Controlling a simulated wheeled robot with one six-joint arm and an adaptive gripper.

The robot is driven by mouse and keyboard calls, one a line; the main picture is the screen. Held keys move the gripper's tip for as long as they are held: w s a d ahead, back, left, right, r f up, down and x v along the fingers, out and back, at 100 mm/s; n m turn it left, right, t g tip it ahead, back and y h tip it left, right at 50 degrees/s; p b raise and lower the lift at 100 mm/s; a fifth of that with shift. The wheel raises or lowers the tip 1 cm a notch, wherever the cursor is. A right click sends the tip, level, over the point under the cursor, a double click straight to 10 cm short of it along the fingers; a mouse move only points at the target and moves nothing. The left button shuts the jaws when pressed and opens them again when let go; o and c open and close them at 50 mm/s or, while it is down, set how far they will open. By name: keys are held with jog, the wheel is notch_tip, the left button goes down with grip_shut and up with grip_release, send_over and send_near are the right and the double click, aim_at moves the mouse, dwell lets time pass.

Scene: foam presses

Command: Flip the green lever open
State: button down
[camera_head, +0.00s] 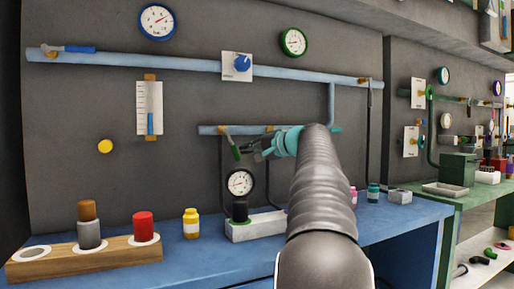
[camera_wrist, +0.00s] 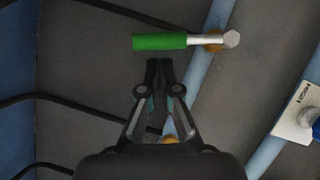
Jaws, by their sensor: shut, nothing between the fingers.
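The green lever (camera_head: 235,151) hangs down from the lower blue pipe in the head view. In the wrist view, the green lever (camera_wrist: 160,42) lies crosswise at the top, its metal shank running to a brass fitting (camera_wrist: 213,43) on the blue pipe and standing roughly square to that pipe. My gripper (camera_head: 250,149) is just right of the lever in the head view. In the wrist view my gripper (camera_wrist: 159,63) is shut and empty, its fingertips just below the green handle. I cannot tell whether they touch it.
The lower blue pipe (camera_head: 208,130) runs along the grey wall. A white panel with a blue knob (camera_head: 238,66) is on the upper pipe. Dark hoses (camera_wrist: 55,98) cross the wall.

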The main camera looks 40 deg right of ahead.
aim_at(237, 155)
jog(key=shift+a, duration=0.35)
jog(key=shift+f, duration=0.1)
jog(key=a+f+b, duration=0.1)
jog(key=a+m+b, duration=0.1)
jog(key=b, duration=0.1)
jog(key=shift+w+a+f+t, duration=0.2)
jog(key=shift+w+f+t, duration=0.1)
jog(key=shift+f, duration=0.1)
jog(key=shift+r, duration=0.1)
